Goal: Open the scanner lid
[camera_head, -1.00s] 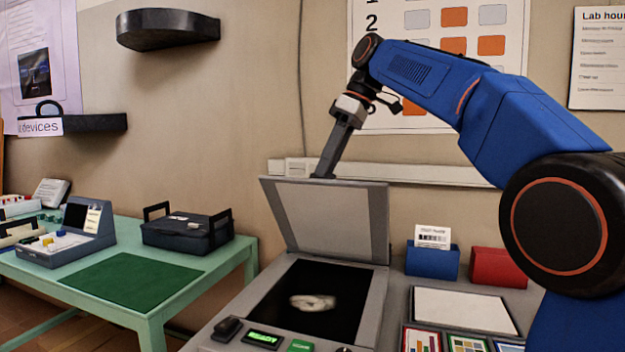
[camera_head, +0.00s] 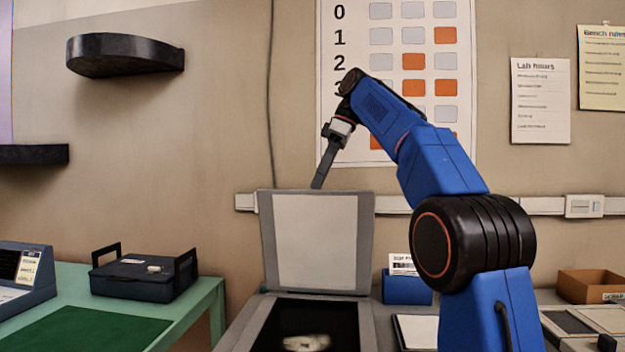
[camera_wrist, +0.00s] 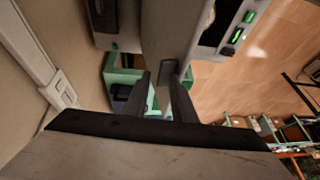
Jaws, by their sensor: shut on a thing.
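The scanner lid (camera_head: 315,243) stands raised, near upright, at the back of the scanner (camera_head: 245,327), its pale inner face toward me. The dark glass bed (camera_head: 290,312) is exposed below, with a pale object (camera_head: 306,342) showing in it. My gripper (camera_head: 318,184) reaches down to the lid's top edge from behind and above. In the wrist view my gripper (camera_wrist: 165,95) has its two dark fingers close together at a small grey tab (camera_wrist: 168,70) on the lid; the exact contact is partly hidden.
A green table (camera_head: 215,305) with a dark handled case (camera_head: 145,276) stands left. A blue bin (camera_head: 405,288) and a brown box (camera_head: 590,286) are right of the scanner. A wall rail (camera_head: 540,206) runs behind. A dark shelf (camera_head: 125,55) juts out at upper left.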

